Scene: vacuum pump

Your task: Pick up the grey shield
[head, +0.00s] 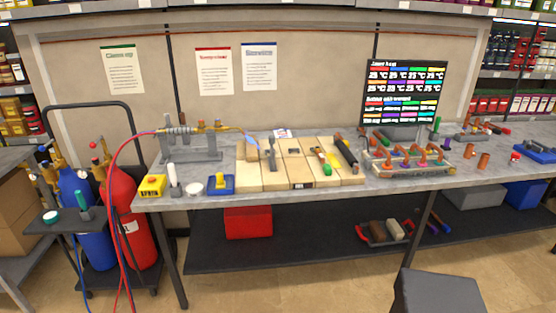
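I cannot tell for sure which thing is the grey shield. A dark grey flat piece (398,132) lies at the back of the workbench, behind a row of bent copper pipes (408,157) that partly hides it. A small upright grey piece (271,155) stands on the light wooden boards (254,178) near the torch's blue tip.
A brass torch (205,128) with red and blue hoses rests on a grey stand (190,150) at the left of the grey workbench (210,202). Gas cylinders (118,200) stand on a cart at the left. Rods and a dark cylinder (346,152) lie on the boards.

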